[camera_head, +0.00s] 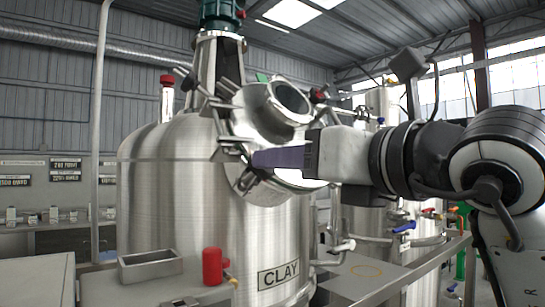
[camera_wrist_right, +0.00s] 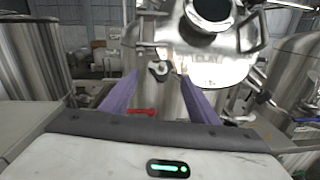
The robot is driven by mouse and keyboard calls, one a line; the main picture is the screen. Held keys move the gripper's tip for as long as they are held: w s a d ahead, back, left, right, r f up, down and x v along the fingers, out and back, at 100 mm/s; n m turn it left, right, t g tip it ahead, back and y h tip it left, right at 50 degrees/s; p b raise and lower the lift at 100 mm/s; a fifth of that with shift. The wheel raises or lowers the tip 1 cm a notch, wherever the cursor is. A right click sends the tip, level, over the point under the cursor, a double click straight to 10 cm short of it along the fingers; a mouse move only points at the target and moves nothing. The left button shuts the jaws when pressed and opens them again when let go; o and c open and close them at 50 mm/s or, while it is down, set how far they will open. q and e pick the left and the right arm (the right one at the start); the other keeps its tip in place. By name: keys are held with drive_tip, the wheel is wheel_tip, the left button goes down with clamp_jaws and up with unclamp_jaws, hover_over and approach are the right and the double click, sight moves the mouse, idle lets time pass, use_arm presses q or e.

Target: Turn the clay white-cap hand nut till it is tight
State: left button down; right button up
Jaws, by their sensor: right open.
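The steel tank (camera_head: 160,205) with the CLAY plate fills the middle of the head view. Its round lid (camera_head: 240,120) is tilted and ringed by several clamp nuts. My right gripper (camera_head: 256,159) reaches in from the right, its purple fingers at the lid's lower edge. In the wrist view my right gripper (camera_wrist_right: 160,78) is open and empty. A small hand nut (camera_wrist_right: 158,69) with a pale centre shows between its fingertips; I cannot tell for sure that its cap is white, or whether the fingers touch it. My left gripper is not in view.
A red cylinder (camera_head: 212,266) and a metal tray (camera_head: 150,266) stand in front of the tank. Other clamp handles stick out around the lid. A second steel tank (camera_head: 375,210) with blue-handled valves (camera_head: 403,227) stands behind my right arm.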

drive_tip(key=shift+p+x, duration=0.5)
drive_tip(key=shift+x, duration=2.2)
drive_tip(key=shift+d, duration=0.15)
drive_tip(key=c, duration=1)
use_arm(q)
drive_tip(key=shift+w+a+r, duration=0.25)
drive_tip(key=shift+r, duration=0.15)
use_arm(e)
drive_tip(key=shift+f, duration=0.1)
drive_tip(key=shift+c, duration=0.2)
